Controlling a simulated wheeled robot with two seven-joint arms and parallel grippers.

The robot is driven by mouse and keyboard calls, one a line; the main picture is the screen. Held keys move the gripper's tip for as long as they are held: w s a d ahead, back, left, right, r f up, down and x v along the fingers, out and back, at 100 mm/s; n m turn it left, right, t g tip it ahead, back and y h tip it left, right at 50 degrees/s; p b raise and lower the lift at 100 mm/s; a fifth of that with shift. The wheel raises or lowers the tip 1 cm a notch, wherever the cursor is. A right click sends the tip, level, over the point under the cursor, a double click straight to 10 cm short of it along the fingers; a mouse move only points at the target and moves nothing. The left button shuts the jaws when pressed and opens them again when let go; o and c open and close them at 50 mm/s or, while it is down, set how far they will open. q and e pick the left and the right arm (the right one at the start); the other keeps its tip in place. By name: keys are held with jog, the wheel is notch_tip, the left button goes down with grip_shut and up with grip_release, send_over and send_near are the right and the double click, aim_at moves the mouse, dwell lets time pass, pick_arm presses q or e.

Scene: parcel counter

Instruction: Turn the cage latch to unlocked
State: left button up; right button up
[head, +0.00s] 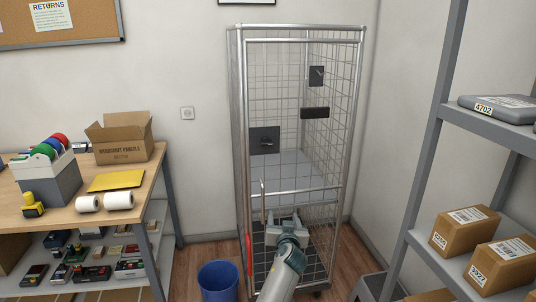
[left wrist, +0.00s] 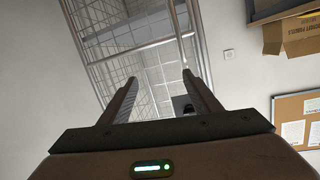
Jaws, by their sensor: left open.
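The wire roll cage (head: 299,40) stands against the back wall in the head view. A dark square plate with a pale horizontal handle (head: 265,140) is on its left side. A smaller dark plate with a small lever (head: 316,76) sits higher on the right, above a dark bar-shaped block (head: 315,113). I cannot tell for sure which of these is the latch. My left gripper (head: 284,217) is open and empty, low at the cage front, below the plates. In the left wrist view its spread fingers (left wrist: 157,80) point at the mesh, and a dark part (left wrist: 182,104) shows beside one finger.
A wooden table (head: 130,190) with an open carton (head: 122,137) stands on the left. A blue bin (head: 217,281) is on the floor left of the cage. A grey shelf rack (head: 425,150) with parcels (head: 464,231) stands on the right.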

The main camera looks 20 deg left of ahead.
pick_arm(q)
jog(key=w+a+r+n+y, duration=0.1)
jog(key=r, duration=0.8)
jog(key=w+a+r+n+y+p, duration=0.1)
jog(key=a+r+n+y, duration=0.1)
jog(key=r, duration=0.7)
jog(key=shift+w+a+r+t, duration=0.15)
jog(key=shift+w+t, duration=0.15)
jog(key=shift+w, duration=0.05)
pick_arm(e)
jog(key=shift+g, duration=0.5)
jog(key=s, duration=0.1)
jog(key=s+d, duration=0.1)
jog(key=s, duration=0.2)
jog(key=shift+s+d+r, duration=0.15)
jog(key=shift+d+r, duration=0.15)
jog(key=shift+r, duration=0.05)
